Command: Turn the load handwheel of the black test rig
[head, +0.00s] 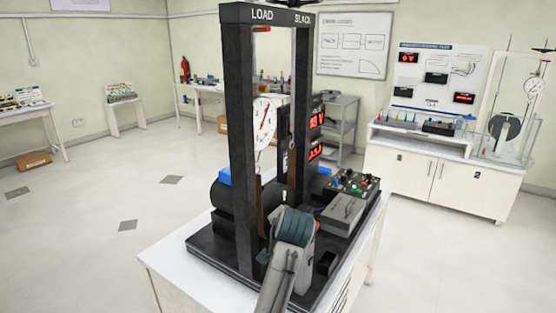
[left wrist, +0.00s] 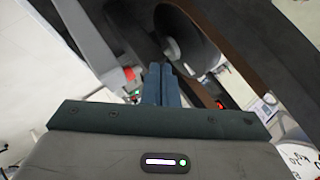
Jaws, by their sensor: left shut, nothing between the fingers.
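The black test rig (head: 243,150) stands on a white bench in the middle of the head view. Its top beam (head: 235,14) carries the words LOAD and SLACK. A dark part, perhaps the load handwheel (head: 290,3), shows just above the beam, cut off by the picture's top edge. My left gripper (head: 292,222) is low at the front of the rig, well below the beam. In the left wrist view its blue fingers (left wrist: 161,84) are together and empty, pointing toward a dark drum (left wrist: 190,38) and a brown strap (left wrist: 197,92). My right gripper is not seen.
A dial (head: 264,124) hangs between the rig's posts. A panel with buttons (head: 352,184) and a grey box (head: 342,213) are on the base to the right. The bench (head: 160,268) has a bare left corner. Open floor lies to the left.

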